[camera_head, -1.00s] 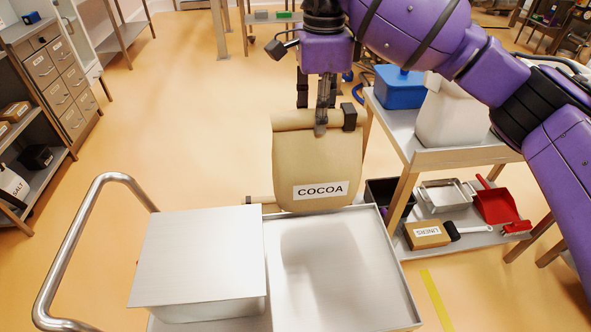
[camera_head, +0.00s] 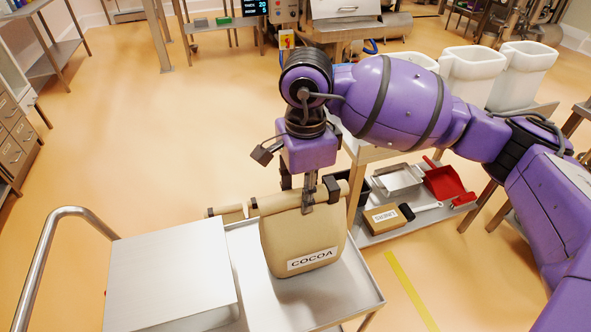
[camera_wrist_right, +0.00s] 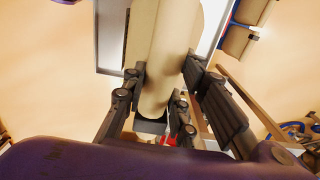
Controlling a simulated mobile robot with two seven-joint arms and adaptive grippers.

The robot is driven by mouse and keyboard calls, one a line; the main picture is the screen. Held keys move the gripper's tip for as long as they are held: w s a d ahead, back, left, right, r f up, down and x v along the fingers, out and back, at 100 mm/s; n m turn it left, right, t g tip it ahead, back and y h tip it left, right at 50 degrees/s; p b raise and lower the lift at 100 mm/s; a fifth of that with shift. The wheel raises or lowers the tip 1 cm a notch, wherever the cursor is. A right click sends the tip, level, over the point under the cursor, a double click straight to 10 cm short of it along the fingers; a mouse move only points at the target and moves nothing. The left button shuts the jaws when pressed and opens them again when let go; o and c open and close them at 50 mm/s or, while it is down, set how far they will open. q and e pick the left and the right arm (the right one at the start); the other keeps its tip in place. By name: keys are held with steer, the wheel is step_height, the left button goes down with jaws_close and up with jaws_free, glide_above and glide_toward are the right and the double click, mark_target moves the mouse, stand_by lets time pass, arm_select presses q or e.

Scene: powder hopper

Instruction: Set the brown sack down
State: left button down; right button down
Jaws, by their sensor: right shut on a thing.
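The brown sack (camera_head: 302,250), labelled COCOA, hangs upright from its rolled top over the right-hand tray of the metal cart (camera_head: 352,306). Its lower end is within the tray area; I cannot tell whether it touches the tray floor. My right gripper (camera_head: 309,196) comes down from above and is shut on the rolled top. In the right wrist view the gripper's fingers (camera_wrist_right: 163,82) lie on both sides of the sack's pale roll (camera_wrist_right: 167,50). My left gripper is not in view.
A closed metal box (camera_head: 170,275) stands on the cart left of the sack, beside the curved handle (camera_head: 48,250). White bins (camera_head: 472,75) stand at the back right.

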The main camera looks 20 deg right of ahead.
steer(key=shift+s+d+f, duration=0.1)
steer(key=shift+s+f, duration=0.15)
steer(key=shift+s, duration=0.05)
steer(key=shift+f, duration=1.7)
steer(key=c, duration=1.4)
jaws_free()
steer(key=shift+s+f, duration=0.15)
steer(key=shift+s, duration=0.05)
step_height(320, 180, up, 12)
steer(key=shift+r, duration=0.15)
